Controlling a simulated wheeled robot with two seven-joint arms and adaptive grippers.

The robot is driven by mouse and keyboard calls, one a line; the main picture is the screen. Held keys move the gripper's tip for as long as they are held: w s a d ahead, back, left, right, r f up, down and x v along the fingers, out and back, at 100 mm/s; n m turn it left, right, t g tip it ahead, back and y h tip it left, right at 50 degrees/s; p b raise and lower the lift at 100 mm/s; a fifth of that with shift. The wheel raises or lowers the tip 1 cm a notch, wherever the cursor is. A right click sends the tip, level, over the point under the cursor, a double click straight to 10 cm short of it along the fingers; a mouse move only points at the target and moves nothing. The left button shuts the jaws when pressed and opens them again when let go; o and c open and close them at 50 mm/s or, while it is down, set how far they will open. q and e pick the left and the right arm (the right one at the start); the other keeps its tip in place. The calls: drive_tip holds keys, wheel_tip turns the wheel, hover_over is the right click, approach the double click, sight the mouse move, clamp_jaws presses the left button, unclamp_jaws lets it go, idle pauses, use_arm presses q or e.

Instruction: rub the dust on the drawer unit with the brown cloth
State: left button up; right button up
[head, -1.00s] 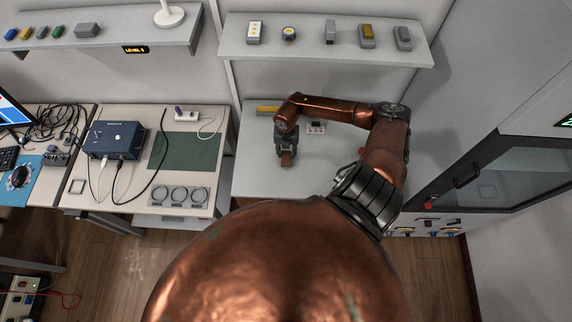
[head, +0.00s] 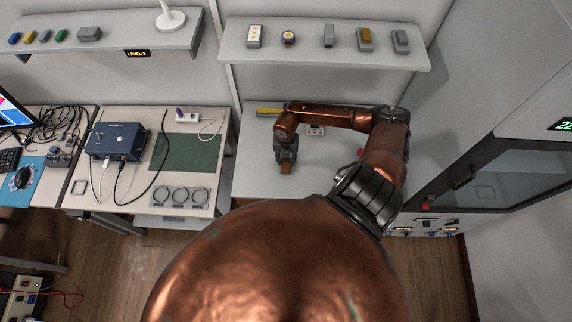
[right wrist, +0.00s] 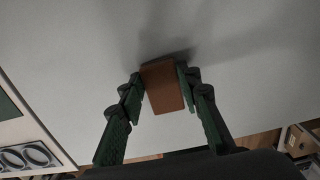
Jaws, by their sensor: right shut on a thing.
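My right gripper (head: 286,158) is over the left part of the grey-white top of the drawer unit (head: 330,182). It is shut on the brown cloth (head: 286,169), which shows as a small brown block. In the right wrist view the cloth (right wrist: 163,87) sits between the two green-and-black fingers of the gripper (right wrist: 162,92), close over the pale top, with a shadow beside it. I cannot tell whether the cloth touches the top. I make out no dust on the top in either view. My left gripper is not in view.
A yellow item (head: 271,111) and a small white item (head: 316,130) lie at the back of the top. A shelf (head: 330,58) with several small devices hangs above. A bench (head: 133,203) with a blue box (head: 117,140) stands left. A glass-doored cabinet (head: 500,180) stands right.

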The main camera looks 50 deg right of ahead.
drive_tip(key=shift+s+a+p, duration=0.3)
drive_tip(key=shift+s+a, duration=0.25)
drive_tip(key=shift+a, duration=0.15)
drive_tip(key=shift+w, duration=0.1)
drive_tip(key=shift+w+d+f+b, duration=0.15)
drive_tip(key=shift+w+d+b, duration=0.75)
drive_tip(key=shift+d, duration=0.25)
drive_tip(key=shift+w+d+b, duration=0.4)
drive_tip(key=shift+w+d, duration=0.05)
drive_tip(key=shift+d, duration=0.2)
drive_tip(key=shift+w, duration=0.1)
drive_tip(key=shift+r+p, duration=0.75)
drive_tip(key=shift+r, duration=0.1)
